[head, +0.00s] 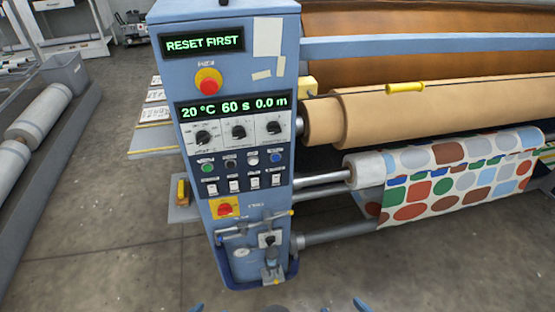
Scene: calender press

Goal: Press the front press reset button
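The front of the press is a blue control cabinet (240,120) in the middle of the head view. Its upper display (203,43) reads "RESET FIRST". A row of small round buttons sits below the dials: green (207,167), black (230,163), white (252,159) and blue (276,157). Their labels are too small to read, so I cannot tell from the lettering which one is reset. Nothing touches the buttons. Only two blue slivers of my own body show at the bottom edge; neither gripper can be made out.
A red emergency button (208,81) on yellow sits above the lower display (232,107), which reads 20 °C, 60 s, 0.0 m. A red-yellow switch (224,208) is lower. Rollers and patterned fabric (440,180) extend right.

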